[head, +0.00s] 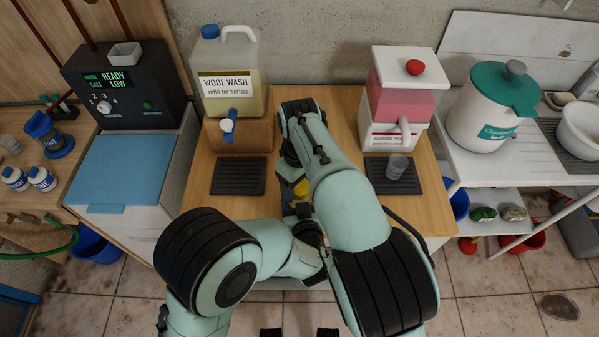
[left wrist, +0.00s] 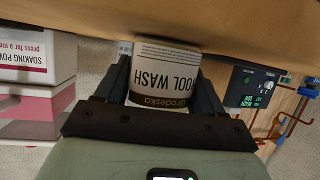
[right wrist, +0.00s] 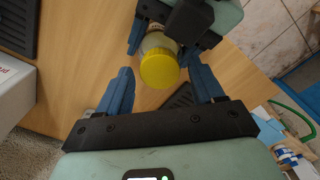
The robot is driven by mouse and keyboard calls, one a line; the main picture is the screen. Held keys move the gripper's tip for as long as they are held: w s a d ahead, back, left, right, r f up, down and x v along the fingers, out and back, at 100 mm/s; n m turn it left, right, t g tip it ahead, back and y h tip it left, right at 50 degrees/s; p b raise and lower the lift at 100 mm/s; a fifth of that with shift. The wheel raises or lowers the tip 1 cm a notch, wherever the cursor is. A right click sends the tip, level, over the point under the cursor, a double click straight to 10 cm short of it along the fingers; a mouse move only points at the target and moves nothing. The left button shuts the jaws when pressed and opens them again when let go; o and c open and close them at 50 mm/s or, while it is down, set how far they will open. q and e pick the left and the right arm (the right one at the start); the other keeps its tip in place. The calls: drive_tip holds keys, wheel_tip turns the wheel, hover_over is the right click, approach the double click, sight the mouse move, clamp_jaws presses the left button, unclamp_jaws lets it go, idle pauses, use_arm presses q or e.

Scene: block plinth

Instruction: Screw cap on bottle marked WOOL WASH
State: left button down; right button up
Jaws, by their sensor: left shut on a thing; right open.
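The bottle marked WOOL WASH (left wrist: 162,80) stands between the fingers of my left gripper (left wrist: 160,70), which is shut on it; its label reads upside down in the left wrist view. A yellow cap (right wrist: 159,70) sits over the bottle's mouth end in the right wrist view; how far it is threaded on cannot be told. The cap also shows small in the head view (head: 301,188), between my arms. My right gripper (right wrist: 162,78) is open, its blue fingers apart on either side of the cap, not visibly touching it. In the head view my arms mostly hide the bottle.
A large WOOL WASH refill jug (head: 228,98) with a blue tap stands on a wooden plinth behind. A pink soaking powder dispenser (head: 402,90) stands to the right, with a grey cup (head: 397,166) on a dark mat. Dark drip mat (head: 238,177) lies left; bare wooden tabletop surrounds it.

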drive_tip(key=shift+f, duration=0.35)
drive_tip(key=c, duration=1.1)
drive_tip(key=m, duration=0.6)
drive_tip(key=shift+m, duration=0.4)
drive_tip(key=m, duration=0.8)
drive_tip(key=shift+f, duration=0.1)
drive_tip(key=o, duration=1.2)
drive_tip(key=shift+o, duration=0.2)
